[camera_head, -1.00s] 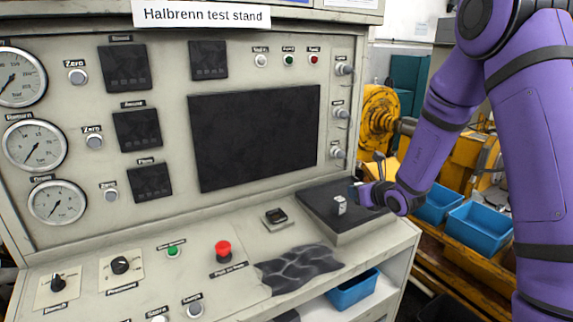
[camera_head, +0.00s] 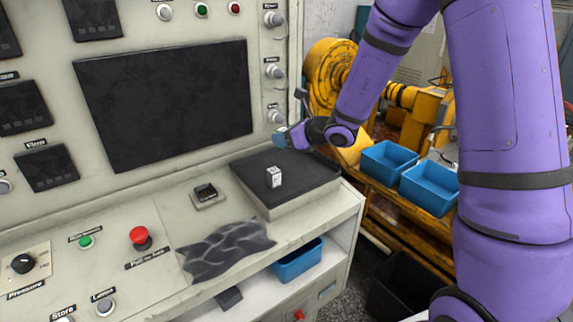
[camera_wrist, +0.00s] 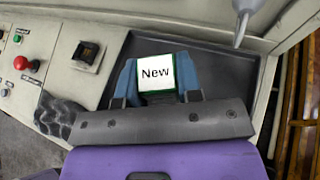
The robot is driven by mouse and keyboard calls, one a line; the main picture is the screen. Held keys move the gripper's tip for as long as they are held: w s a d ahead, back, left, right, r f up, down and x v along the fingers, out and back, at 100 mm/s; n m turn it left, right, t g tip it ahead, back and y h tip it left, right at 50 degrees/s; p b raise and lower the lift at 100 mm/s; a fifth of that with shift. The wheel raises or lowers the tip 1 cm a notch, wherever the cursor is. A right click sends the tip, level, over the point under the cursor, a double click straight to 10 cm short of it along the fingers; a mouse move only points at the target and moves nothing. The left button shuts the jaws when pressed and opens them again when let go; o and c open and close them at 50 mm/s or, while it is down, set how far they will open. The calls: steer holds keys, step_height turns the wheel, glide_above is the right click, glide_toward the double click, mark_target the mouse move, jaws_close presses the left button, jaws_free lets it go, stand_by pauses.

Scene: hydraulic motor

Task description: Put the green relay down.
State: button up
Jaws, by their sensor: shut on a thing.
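The green relay (camera_wrist: 155,72), a small block with green edges and a white top reading "New", is between the blue fingers of my gripper (camera_wrist: 156,78) in the wrist view. My gripper is shut on it above the dark mat (camera_wrist: 222,67). In the head view my gripper (camera_head: 284,138) is over the back of the mat (camera_head: 300,188); the relay is not clearly visible there. A small white block (camera_head: 273,177) stands on the mat, apart from my gripper; it does not show in the wrist view.
A square socket (camera_head: 205,193) is on the panel left of the mat, near a red button (camera_head: 139,236) and a crumpled dark cloth (camera_head: 225,248). A blue bin (camera_head: 299,260) sits on the shelf below. The mat has bare room around the white block.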

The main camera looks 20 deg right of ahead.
mark_target(284, 171)
steer(key=shift+f, duration=4.15)
steer(key=shift+f, duration=0.1)
steer(key=o, duration=0.9)
steer(key=shift+o, duration=0.2)
